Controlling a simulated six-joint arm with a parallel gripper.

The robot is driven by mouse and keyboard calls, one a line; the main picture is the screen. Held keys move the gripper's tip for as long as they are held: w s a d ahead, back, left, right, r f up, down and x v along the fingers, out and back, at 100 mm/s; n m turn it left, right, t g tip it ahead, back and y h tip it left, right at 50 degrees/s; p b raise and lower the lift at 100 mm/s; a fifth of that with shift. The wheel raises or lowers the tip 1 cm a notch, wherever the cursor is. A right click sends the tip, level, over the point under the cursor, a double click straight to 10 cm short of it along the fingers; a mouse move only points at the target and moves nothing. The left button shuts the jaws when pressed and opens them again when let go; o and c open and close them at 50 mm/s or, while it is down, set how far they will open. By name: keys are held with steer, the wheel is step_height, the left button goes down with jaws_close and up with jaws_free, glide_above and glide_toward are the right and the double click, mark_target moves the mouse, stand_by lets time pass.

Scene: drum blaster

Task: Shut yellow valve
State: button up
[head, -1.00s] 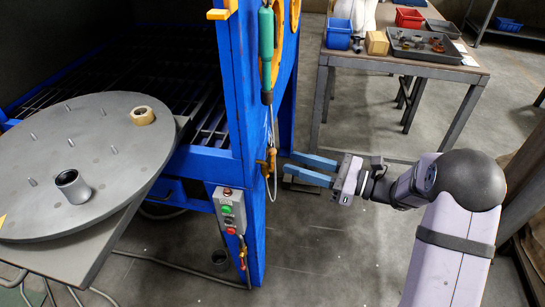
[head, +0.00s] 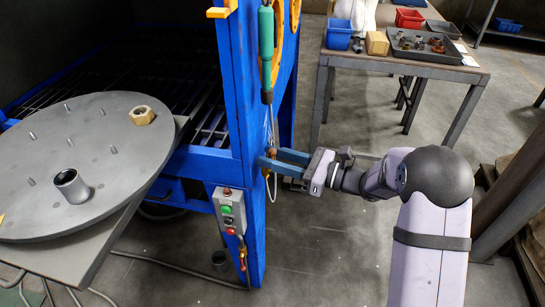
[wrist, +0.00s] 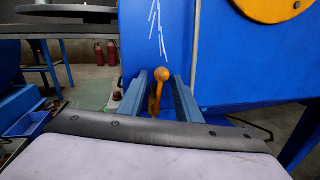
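The yellow valve (wrist: 161,75) shows in the wrist view as an orange-yellow knobbed handle in front of the blue cabinet. In the head view it sits by the blue post and is partly hidden by my fingers. My gripper (head: 270,162) is at the valve, its two blue fingers pointing left towards the post. In the wrist view my gripper (wrist: 159,88) is open, with one finger on each side of the valve handle. Gaps show between the handle and both fingers, so it is not clamped.
A green-handled tool (head: 266,48) hangs above the valve, with a thin line running down beside my fingers. A control box (head: 229,210) is on the blue post below. A round grey turntable (head: 85,165) stands left. A worktable (head: 345,57) with bins stands behind.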

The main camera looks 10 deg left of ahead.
steer(key=shift+a, duration=0.1)
jaws_close()
steer(key=shift+w, duration=0.1)
